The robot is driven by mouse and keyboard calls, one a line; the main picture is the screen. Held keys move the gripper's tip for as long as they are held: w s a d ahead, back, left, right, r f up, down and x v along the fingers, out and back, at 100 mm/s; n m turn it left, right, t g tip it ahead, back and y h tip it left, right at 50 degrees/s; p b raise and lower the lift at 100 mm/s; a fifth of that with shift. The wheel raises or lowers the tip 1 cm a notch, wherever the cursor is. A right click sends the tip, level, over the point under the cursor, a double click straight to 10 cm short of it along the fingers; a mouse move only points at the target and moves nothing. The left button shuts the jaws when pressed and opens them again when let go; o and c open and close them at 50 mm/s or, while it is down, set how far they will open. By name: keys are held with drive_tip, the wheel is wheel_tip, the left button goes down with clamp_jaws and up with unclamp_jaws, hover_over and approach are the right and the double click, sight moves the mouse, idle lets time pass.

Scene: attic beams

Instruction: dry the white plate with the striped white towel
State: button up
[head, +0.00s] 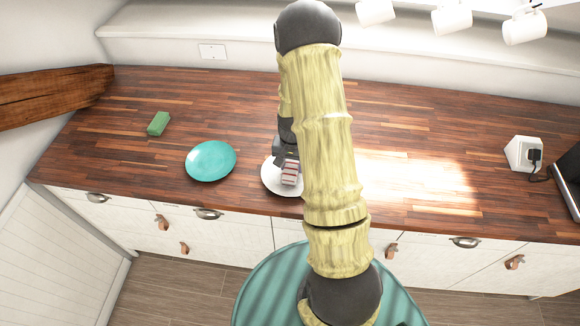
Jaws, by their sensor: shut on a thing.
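The white plate (270,179) lies on the wooden counter near its front edge, partly hidden behind my arm. The striped white towel (289,173) is a small folded piece with red and dark stripes, at the plate. My gripper (287,161) points down over the plate and is shut on the towel. The towel appears to be at the plate's surface; I cannot tell whether it touches. My arm hides the right part of the plate.
A teal plate (211,161) lies left of the white plate, with a green sponge (158,123) further left. A white socket block (523,153) with a black plug and a dark appliance (570,178) stand at the right. The counter (420,140) between is clear and sunlit.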

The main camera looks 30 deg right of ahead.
drive_tip(key=shift+w+d+f, duration=0.1)
drive_tip(key=shift+w+d, duration=0.35)
drive_tip(key=shift+d, duration=0.4)
drive_tip(key=shift+w+d, duration=0.4)
drive_tip(key=shift+d, duration=0.45)
drive_tip(key=shift+s, duration=0.15)
drive_tip(key=shift+s+a, duration=0.75)
drive_tip(key=shift+s, duration=0.25)
drive_tip(key=shift+s+a, duration=0.7)
drive_tip(key=shift+s, duration=0.3)
drive_tip(key=shift+w, duration=0.15)
drive_tip(key=shift+w+d, duration=0.2)
drive_tip(key=shift+w, duration=2.25)
